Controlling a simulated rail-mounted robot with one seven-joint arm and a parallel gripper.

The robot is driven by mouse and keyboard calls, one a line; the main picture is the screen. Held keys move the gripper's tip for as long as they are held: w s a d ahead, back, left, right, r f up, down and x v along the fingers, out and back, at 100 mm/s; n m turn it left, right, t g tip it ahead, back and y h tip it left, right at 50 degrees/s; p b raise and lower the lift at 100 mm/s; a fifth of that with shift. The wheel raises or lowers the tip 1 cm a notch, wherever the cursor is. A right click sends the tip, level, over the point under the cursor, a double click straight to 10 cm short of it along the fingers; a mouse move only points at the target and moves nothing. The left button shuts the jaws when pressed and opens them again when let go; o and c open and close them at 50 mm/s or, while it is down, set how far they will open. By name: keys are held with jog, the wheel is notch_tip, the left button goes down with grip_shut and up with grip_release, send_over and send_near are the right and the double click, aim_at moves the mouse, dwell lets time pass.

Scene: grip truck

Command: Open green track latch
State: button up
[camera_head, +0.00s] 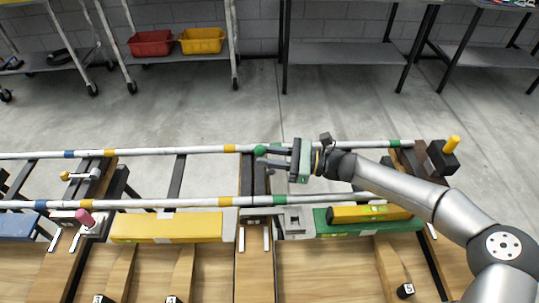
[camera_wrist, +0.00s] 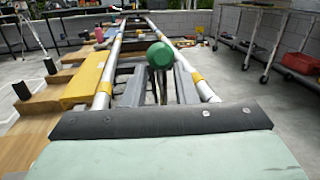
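The green track latch shows as a round green knob (camera_head: 260,150) at the far rail, near the middle of the head view. In the wrist view the green knob (camera_wrist: 160,55) stands on a thin dark stem just ahead of my gripper. My gripper (camera_head: 264,158) reaches in from the right, with its two grey fingers apart and nothing clearly held between them. In the wrist view the fingers lie on either side of the stem, below the knob. I cannot tell whether they touch it. The latch base is partly hidden by my gripper.
Two white rails (camera_head: 140,152) run across wooden beams. A yellow block (camera_head: 166,227), a green panel (camera_head: 350,228) and a yellow level (camera_head: 370,213) lie near the front. A pink-handled latch (camera_head: 86,219) and a yellow-handled one (camera_head: 452,144) stand apart. Carts are behind; the floor between is clear.

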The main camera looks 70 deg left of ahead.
jog(key=v, duration=1.7)
jog(key=shift+w, duration=0.2)
grip_shut()
